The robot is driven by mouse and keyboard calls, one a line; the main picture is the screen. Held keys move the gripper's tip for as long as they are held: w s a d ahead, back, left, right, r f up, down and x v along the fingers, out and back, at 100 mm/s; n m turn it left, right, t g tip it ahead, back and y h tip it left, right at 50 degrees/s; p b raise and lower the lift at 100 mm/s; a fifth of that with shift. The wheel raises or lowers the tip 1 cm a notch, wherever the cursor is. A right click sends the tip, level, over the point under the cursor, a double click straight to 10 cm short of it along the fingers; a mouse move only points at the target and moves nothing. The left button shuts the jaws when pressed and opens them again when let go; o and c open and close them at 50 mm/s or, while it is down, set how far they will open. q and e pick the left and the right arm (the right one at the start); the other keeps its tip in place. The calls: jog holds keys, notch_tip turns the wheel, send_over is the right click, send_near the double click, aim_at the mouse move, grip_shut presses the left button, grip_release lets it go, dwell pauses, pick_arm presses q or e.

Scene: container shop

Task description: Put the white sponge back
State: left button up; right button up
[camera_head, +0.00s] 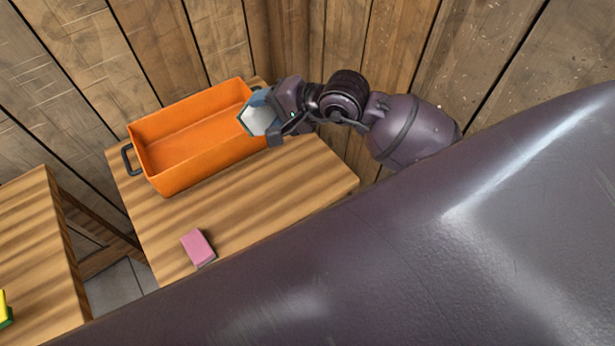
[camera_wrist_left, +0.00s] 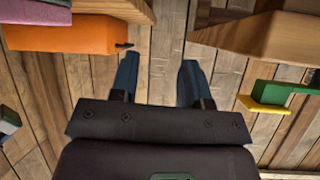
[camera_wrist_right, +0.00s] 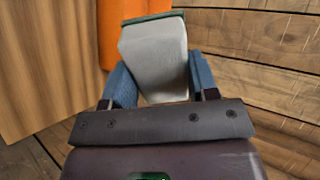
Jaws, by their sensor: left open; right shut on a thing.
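The white sponge (camera_wrist_right: 154,62) is gripped between the blue fingers of my right gripper (camera_wrist_right: 158,85) in the right wrist view. It has a dark green layer along its far edge. In the head view my right gripper (camera_head: 268,117) holds the white sponge (camera_head: 258,119) at the right end of an orange bin (camera_head: 178,186). It is at the bin's rim; I cannot tell whether it is inside or above. The bin looks empty where its inside shows. My left gripper (camera_wrist_left: 160,82) is open and empty in the left wrist view; it does not show in the head view.
A pink sponge (camera_head: 198,246) lies on the wooden table (camera_head: 300,185) in front of the bin. A second wooden table (camera_head: 38,250) at left bears a yellow and green sponge (camera_head: 5,310). Wooden walls (camera_head: 215,40) stand close behind. My own large dark arm link covers the lower right.

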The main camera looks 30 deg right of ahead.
jog(key=s+d+f+m+g+h+b, duration=0.2)
jog(key=d+f+g+h+b, duration=0.2)
jog(key=d+f+g+h, duration=0.35)
jog(key=shift+g+h, duration=0.25)
jog(key=shift+g, duration=0.6)
notch_tip(320, 180, down, 13)
jog(key=shift+d+b, duration=0.1)
jog(key=shift+b, duration=0.3)
jog(key=shift+f, duration=0.65)
notch_tip(320, 180, down, 4)
jog(key=shift+r, duration=0.15)
pick_arm(q)
notch_tip(320, 180, down, 7)
jog(key=s, duration=0.2)
jog(key=shift+g, duration=0.3)
jog(key=shift+a, duration=0.1)
pick_arm(e)
jog(key=o, duration=0.8)
pick_arm(q)
jog(key=shift+w, duration=0.15)
